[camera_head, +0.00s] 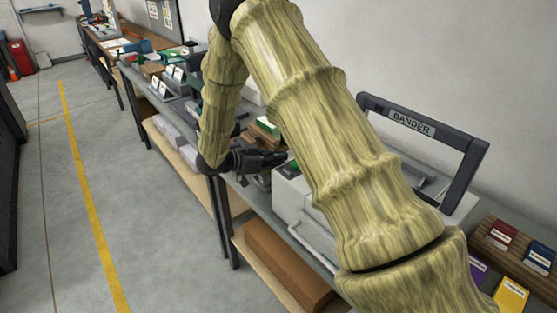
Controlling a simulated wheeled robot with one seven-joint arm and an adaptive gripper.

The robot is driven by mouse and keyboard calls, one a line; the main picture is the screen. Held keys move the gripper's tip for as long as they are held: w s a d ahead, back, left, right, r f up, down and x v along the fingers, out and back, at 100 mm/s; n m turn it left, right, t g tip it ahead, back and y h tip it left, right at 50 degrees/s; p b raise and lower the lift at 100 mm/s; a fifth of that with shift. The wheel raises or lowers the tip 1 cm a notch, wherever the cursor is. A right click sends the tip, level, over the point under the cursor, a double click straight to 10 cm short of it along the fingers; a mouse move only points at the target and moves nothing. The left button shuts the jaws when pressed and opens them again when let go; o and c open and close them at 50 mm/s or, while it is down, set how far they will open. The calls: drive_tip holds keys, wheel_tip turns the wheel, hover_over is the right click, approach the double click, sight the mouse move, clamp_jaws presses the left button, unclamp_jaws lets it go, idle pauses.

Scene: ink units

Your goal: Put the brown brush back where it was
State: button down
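My gripper (277,158) is dark and small in the head view, just left of the thick part of my arm. It points right above the bench, beside the left end of the light grey machine. The view is too small to tell whether its fingers are open or shut, or whether they hold anything. I cannot make out a brown brush for sure. Some brown wooden pieces (264,134) lie just behind the gripper, with a green item among them. My arm hides much of the bench behind it.
The light grey machine (293,205) has a dark frame marked BANDER (411,122). A wooden rack (496,237) with coloured packs stands at right. The grey bench (185,108) holds several items further back. A brown box (285,266) lies on the lower shelf. The floor at left is clear.

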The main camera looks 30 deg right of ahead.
drive_tip(key=c, duration=1.6)
unclamp_jaws()
drive_tip(key=shift+f, duration=0.1)
drive_tip(key=shift+c, duration=0.2)
drive_tip(key=b+v, duration=0.2)
drive_tip(key=v, duration=1)
